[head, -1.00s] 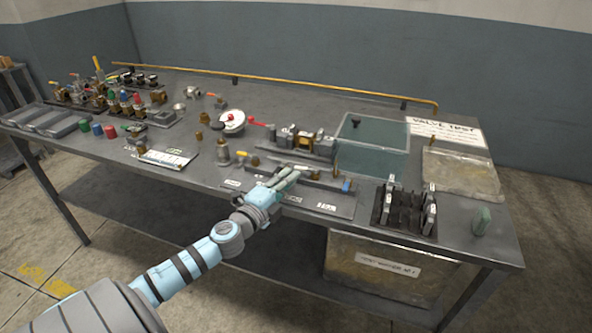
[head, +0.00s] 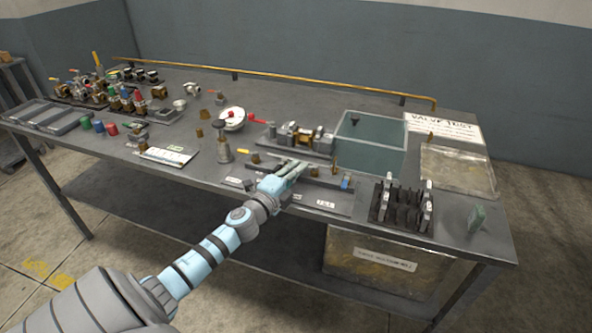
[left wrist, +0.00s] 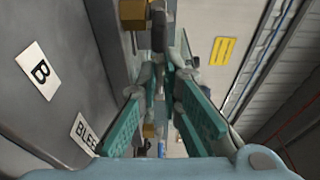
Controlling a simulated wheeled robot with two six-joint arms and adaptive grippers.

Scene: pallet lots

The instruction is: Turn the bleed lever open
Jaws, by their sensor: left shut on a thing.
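My left gripper (head: 296,167) reaches over the front edge of the bench to a labelled plate (head: 318,196) with a low row of fittings. In the left wrist view its green fingers (left wrist: 172,82) come together on a small grey part, which I take to be the bleed lever. The fingers mostly hide it, so its angle cannot be told. A label reading "BLEE", partly cut off by a finger (left wrist: 85,132), and a "B" label (left wrist: 38,70) lie left of the fingers. A brass fitting (left wrist: 132,14) is just beyond. My right gripper is out of view.
A round gauge (head: 232,118) and a vise-like fixture with a red handle (head: 258,121) stand behind. A clear tank (head: 370,140) and a black rack (head: 404,208) are to the right. Several valves (head: 110,95) crowd the left end. A yellow pipe (head: 290,80) runs along the back.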

